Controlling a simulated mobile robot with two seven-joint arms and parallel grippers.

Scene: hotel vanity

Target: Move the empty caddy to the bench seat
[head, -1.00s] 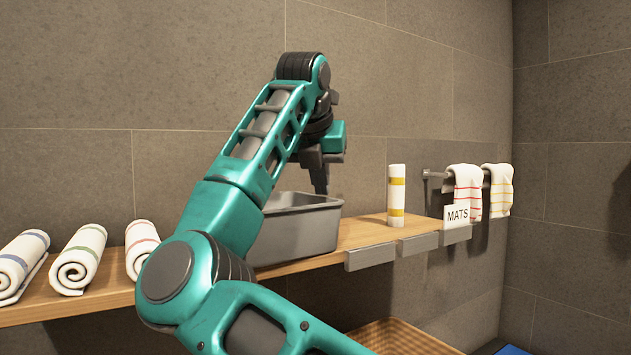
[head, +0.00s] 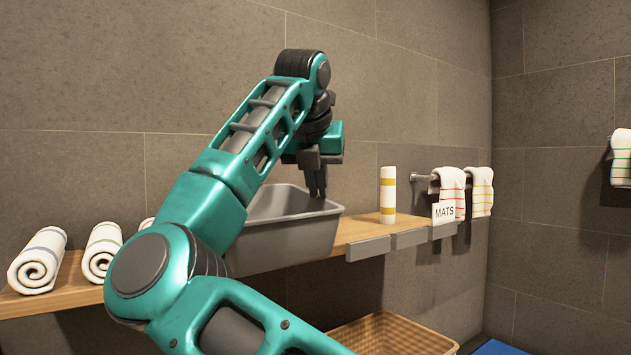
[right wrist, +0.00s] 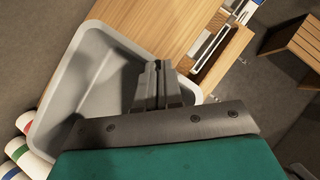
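The empty caddy (head: 292,240) is a grey, open-topped bin by the wooden shelf, overlapping the shelf's front edge in the head view. My right gripper (head: 317,193) points down at its rim, with the fingers close together on the wall. In the right wrist view the caddy (right wrist: 97,75) has a bare interior, and the gripper (right wrist: 157,68) is at its rim. I cannot tell whether the caddy's base touches the shelf. A slatted wooden seat (right wrist: 297,45), likely the bench, stands at the upper right of the wrist view. My left gripper is out of view.
The wooden shelf (head: 362,229) carries rolled towels (head: 38,262) at left and a white-and-yellow cylinder (head: 388,196) at right. A MATS sign (head: 444,212) stands near hanging towels (head: 452,190). A wicker basket (head: 392,336) is below. A blue item (head: 499,348) lies on the floor.

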